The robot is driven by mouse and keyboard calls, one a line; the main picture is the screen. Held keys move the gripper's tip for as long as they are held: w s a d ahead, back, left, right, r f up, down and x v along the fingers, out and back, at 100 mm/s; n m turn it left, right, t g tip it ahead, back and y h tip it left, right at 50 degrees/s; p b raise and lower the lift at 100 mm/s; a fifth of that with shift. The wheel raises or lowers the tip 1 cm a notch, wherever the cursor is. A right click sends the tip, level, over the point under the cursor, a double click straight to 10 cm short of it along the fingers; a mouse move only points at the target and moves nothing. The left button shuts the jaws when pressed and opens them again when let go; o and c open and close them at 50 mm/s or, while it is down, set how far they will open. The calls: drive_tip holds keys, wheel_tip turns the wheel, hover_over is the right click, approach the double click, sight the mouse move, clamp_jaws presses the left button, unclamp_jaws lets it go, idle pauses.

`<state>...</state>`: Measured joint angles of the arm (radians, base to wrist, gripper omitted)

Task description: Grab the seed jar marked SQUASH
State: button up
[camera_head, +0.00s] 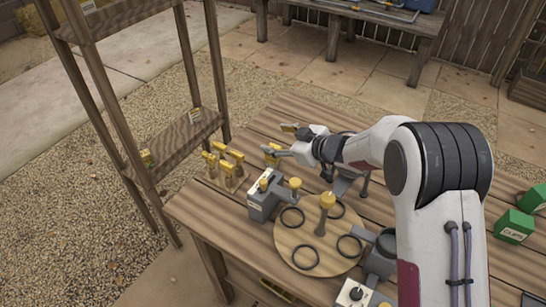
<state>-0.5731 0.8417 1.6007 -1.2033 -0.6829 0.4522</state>
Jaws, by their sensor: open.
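I cannot read the word SQUASH anywhere, so I cannot tell which thing is the marked seed jar. Several small yellow-topped pieces (226,172) stand in a group at the table's left corner; their markings are too small to read. My gripper (283,142) is open at the table's far left part, with its fingers pointing left. A yellow piece (271,155) shows right by the nearer finger; I cannot tell whether they touch. My arm hides part of the table to the right.
A round wooden board (293,236) with black rings and a yellow-topped post (326,202) lies mid-table. A grey block (264,203) stands left of it. Green boxes (513,227) stand at the right. A wooden shelf rack (178,140) rises left of the table, across a gap.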

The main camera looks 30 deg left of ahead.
drive_tip(key=shift+f, duration=1)
drive_tip(key=shift+f, duration=0.1)
drive_tip(key=shift+f, duration=1.55)
drive_tip(key=shift+a+f, duration=0.2)
drive_tip(key=shift+f, duration=0.05)
drive_tip(key=shift+x, duration=1.3)
drive_tip(key=shift+r, duration=0.1)
drive_tip(key=c, duration=1.4)
